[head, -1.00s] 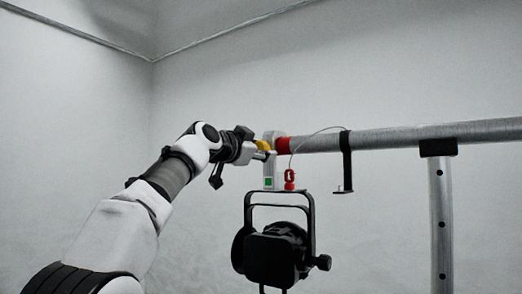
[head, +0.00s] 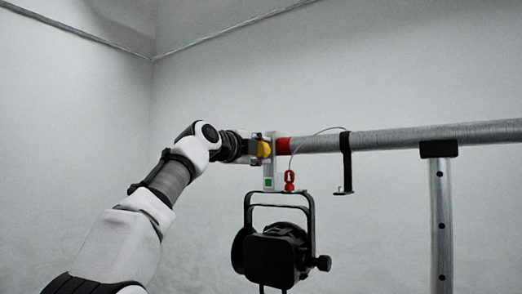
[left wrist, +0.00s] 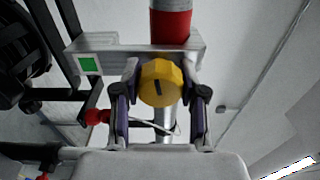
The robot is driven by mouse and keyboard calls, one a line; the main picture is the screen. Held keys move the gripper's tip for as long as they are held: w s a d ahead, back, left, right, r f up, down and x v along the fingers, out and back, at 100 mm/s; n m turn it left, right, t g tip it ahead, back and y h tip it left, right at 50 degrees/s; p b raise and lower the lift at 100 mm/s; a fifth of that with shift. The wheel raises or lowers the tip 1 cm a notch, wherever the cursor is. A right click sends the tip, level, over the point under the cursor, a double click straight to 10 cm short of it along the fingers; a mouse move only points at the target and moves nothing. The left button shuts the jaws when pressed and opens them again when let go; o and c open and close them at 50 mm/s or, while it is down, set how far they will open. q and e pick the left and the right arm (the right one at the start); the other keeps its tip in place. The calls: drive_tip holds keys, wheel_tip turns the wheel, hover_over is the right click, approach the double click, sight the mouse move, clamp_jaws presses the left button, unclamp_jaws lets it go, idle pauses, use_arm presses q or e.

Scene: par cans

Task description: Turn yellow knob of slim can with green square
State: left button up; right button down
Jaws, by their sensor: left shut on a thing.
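The slim black can (head: 275,255) hangs by its yoke from a grey clamp (head: 269,180) with a green square (head: 268,183) on it. The clamp sits at the left end of the pipe. The yellow knob (head: 264,149) is on the clamp's left side, and it also shows in the left wrist view (left wrist: 160,84) with a dark mark on its face. My left gripper (head: 262,149) is at the knob, with a finger on each side of it, shut on it. The fingers partly hide the knob in the head view. My right gripper is not in view.
A grey pipe (head: 400,135) with a red band (head: 283,147) runs right to an upright post (head: 441,215). A thin safety cable with a red fitting (head: 289,180) hangs beside the clamp. A black bracket (head: 346,165) hangs farther right. Space left of the can is open.

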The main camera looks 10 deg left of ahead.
use_arm(q)
drive_tip(key=m, duration=0.5)
drive_tip(key=shift+r, duration=0.1)
drive_tip(key=m, duration=0.5)
idle(0.4)
drive_tip(key=o, duration=1.1)
drive_tip(key=shift+c, duration=0.2)
drive_tip(key=shift+o, duration=0.5)
drive_tip(key=shift+w, duration=0.1)
